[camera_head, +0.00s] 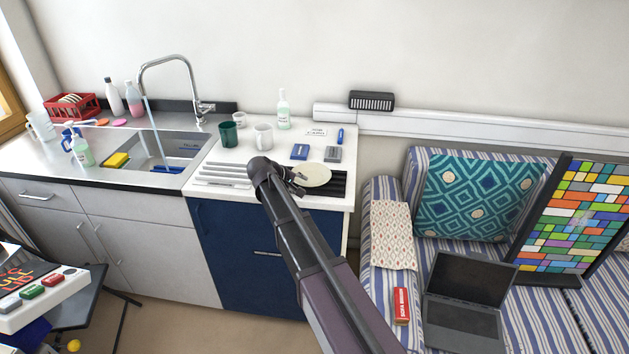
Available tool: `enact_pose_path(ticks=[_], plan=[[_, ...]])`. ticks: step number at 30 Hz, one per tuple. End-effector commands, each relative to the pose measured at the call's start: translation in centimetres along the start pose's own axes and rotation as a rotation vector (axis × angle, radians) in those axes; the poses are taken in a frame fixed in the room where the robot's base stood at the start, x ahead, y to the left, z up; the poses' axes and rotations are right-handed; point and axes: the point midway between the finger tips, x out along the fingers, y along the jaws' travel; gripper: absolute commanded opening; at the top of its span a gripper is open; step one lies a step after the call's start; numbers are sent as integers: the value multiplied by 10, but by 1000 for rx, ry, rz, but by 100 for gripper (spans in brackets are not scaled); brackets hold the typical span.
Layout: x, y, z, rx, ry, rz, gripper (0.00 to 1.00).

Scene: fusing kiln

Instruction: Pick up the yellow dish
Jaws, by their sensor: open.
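A pale yellow round dish (316,174) lies on the white countertop (215,160), near its front edge and partly over a dark slotted panel. My gripper (299,177) is open at the left edge of the dish. The fingers look very close to its rim; I cannot tell whether they touch it. My arm comes up from the lower right and hides part of the counter front.
A blue box (299,151), a grey box (333,154), a white mug (263,136) and a green cup (228,133) stand behind the dish. White ridged strips (222,174) lie left of my gripper. A striped sofa (386,190) is to the right.

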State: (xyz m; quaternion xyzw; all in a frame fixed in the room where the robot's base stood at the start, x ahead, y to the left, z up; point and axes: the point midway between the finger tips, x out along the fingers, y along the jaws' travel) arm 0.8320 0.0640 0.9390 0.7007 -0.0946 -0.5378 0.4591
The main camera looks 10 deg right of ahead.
Motion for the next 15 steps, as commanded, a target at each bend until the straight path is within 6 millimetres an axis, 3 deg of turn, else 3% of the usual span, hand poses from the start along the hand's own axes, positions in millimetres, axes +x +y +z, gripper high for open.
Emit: enact_pose_path(ticks=[15], plan=[[0, 0, 0, 0, 0, 0, 48]])
